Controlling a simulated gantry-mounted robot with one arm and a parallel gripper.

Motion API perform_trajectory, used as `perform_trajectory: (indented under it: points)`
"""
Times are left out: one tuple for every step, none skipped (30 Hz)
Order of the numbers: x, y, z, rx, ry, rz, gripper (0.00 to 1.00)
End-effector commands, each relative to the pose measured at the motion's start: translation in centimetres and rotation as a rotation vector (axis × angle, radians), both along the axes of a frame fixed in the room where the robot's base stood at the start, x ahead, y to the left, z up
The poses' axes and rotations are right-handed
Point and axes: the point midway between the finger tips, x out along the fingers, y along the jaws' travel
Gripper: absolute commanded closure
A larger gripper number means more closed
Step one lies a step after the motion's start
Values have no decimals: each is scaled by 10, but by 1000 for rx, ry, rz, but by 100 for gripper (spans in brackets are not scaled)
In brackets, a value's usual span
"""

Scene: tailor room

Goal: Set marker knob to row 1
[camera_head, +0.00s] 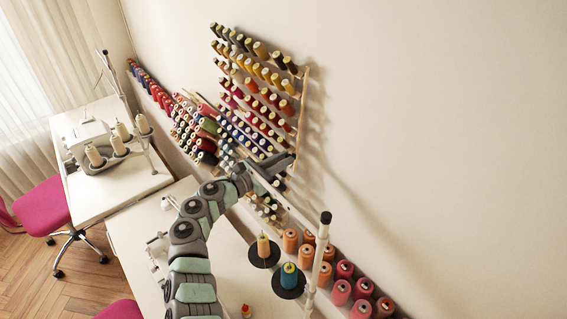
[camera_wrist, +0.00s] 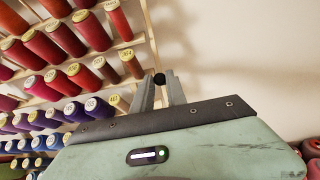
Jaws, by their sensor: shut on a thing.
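The marker knob (camera_wrist: 158,80) is a small black round knob at the lower end of the visible right side rail (camera_wrist: 151,38) of the thread rack, in the wrist view. My gripper (camera_wrist: 160,84) has its two grey fingers on either side of the knob, shut on it. In the head view my gripper (camera_head: 288,160) is at the lower right edge of the thread rack (camera_head: 304,95); the knob is too small or hidden there. In the wrist view the knob is near red and purple spool rows. I cannot tell its row number.
Rows of coloured spools (camera_wrist: 101,67) stick out close to the left of my gripper. Bare wall (camera_wrist: 230,40) lies to the right. White sewing tables (camera_head: 85,140) stand at left.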

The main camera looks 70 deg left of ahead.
Motion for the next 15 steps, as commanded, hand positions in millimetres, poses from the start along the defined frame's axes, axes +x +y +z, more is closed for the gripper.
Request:
perform_trajectory:
  points:
    - [-1,1,-1,0,1,3,100]
    - [-1,1,-1,0,1,3,100]
    - [-1,1,-1,0,1,3,100]
    - [-1,1,-1,0,1,3,81]
    - [-1,1,-1,0,1,3,78]
    - [-1,1,-1,0,1,2,75]
    - [-1,0,-1,0,1,2,73]
    - [-1,0,-1,0,1,2,70]
    - [-1,0,-1,0,1,2,67]
    - [-1,0,-1,0,1,1,64]
    - [0,0,-1,0,1,1,62]
    - [0,0,-1,0,1,1,61]
    - [0,0,-1,0,1,1,61]
    - [0,0,-1,0,1,0,61]
    - [0,0,-1,0,1,0,61]
